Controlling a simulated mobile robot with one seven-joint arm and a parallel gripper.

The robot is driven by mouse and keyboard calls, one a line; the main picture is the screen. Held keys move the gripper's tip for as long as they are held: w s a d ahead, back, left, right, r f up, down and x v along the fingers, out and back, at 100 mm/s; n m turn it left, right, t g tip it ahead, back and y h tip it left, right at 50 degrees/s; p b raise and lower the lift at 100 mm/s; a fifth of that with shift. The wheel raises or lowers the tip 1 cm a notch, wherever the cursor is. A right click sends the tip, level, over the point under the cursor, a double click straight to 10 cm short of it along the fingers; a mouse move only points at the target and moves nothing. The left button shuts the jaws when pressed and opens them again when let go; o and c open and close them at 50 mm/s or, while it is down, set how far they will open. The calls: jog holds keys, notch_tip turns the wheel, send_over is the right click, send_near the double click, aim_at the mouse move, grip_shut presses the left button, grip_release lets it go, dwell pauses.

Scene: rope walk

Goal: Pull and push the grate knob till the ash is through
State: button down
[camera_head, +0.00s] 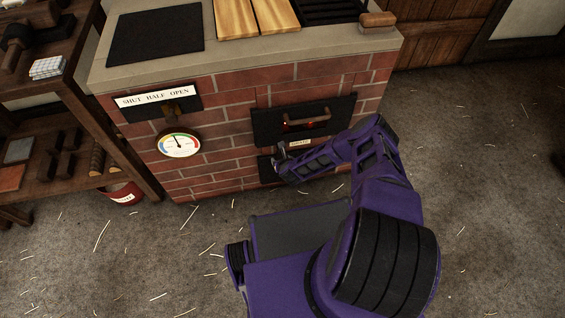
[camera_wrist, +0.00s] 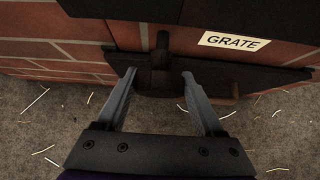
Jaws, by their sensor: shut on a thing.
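The grate knob (camera_wrist: 160,82) is a dark, thick piece low on the brick stove front, below the label reading GRATE (camera_wrist: 234,41). My gripper (camera_wrist: 159,74) is shut on the knob, with one grey finger on each side of it. In the head view my gripper (camera_head: 279,166) is at the stove's lower front, and my purple arm hides most of the knob and its plate. The GRATE label (camera_head: 299,142) shows just above my wrist. The ash cannot be made out in either view.
Above the grate is a black fire door (camera_head: 265,128) with a bar handle (camera_head: 306,122) and a red glow. A round gauge (camera_head: 179,145) and a SHUT HALF OPEN plate (camera_head: 155,96) are to the left. A wooden shelf (camera_head: 118,140) and red bucket (camera_head: 122,194) stand further left. The straw-strewn floor (camera_head: 480,150) is clear at right.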

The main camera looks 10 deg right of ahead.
jog(key=shift+w+r, duration=0.15)
jog(key=shift+w, duration=0.15)
jog(key=shift+c, duration=0.2)
grip_release()
jog(key=shift+s, duration=0.1)
jog(key=p+v, duration=0.4)
jog(key=v, duration=1.3)
jog(key=shift+s, duration=0.1)
